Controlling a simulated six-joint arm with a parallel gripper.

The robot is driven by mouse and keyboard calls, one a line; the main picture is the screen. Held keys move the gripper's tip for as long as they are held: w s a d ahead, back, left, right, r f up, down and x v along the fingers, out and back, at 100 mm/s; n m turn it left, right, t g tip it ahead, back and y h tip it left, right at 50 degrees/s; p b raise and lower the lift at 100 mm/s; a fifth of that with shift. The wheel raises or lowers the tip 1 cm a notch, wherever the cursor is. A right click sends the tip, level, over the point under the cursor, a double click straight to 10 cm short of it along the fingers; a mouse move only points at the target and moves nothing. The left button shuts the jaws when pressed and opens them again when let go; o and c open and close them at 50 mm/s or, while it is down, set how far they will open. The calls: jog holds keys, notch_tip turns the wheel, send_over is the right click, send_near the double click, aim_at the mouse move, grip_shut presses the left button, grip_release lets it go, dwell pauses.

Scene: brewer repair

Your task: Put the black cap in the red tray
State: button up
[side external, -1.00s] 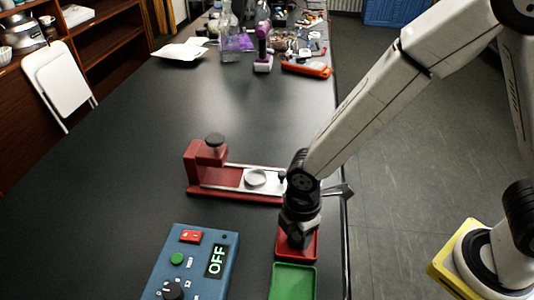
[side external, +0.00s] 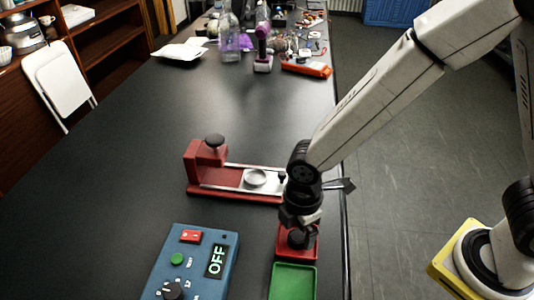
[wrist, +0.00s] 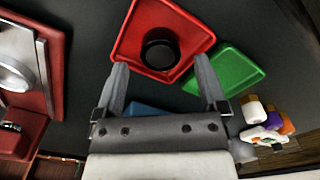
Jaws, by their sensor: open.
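The black cap (wrist: 160,52) lies inside the red tray (wrist: 133,22), near its middle, in the wrist view. In the side external view the cap (side external: 296,238) shows just under my gripper, within the red tray (side external: 313,254). My gripper (wrist: 160,78) is open and empty, its two fingers apart with the cap beyond their tips. In the side external view my gripper (side external: 299,222) is above the tray, and its fingertips are hard to make out.
A green tray (side external: 293,283) sits beside the red tray. A red brewer base (side external: 232,180) with a silver plate stands behind, close to my wrist. A blue control box (side external: 203,245) reading OFF is at left. The table's right edge is close.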

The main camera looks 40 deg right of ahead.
aim_at(298, 236)
notch_tip(298, 236, up, 10)
jog(key=shift+r, duration=0.15)
dwell(0.5)
dwell(0.4)
jog(key=d+f+m+t, duration=0.1)
jog(key=d+f+m, duration=0.1)
jog(key=d+m, duration=0.6)
jog(key=d+f+m+t, duration=0.1)
jog(key=d+f+m, duration=0.1)
jog(key=d+m, duration=0.6)
jog(key=s+d, duration=0.1)
jog(key=d, duration=0.2)
jog(key=shift+f+m+t, duration=0.3)
jog(key=shift+f+m, duration=0.1)
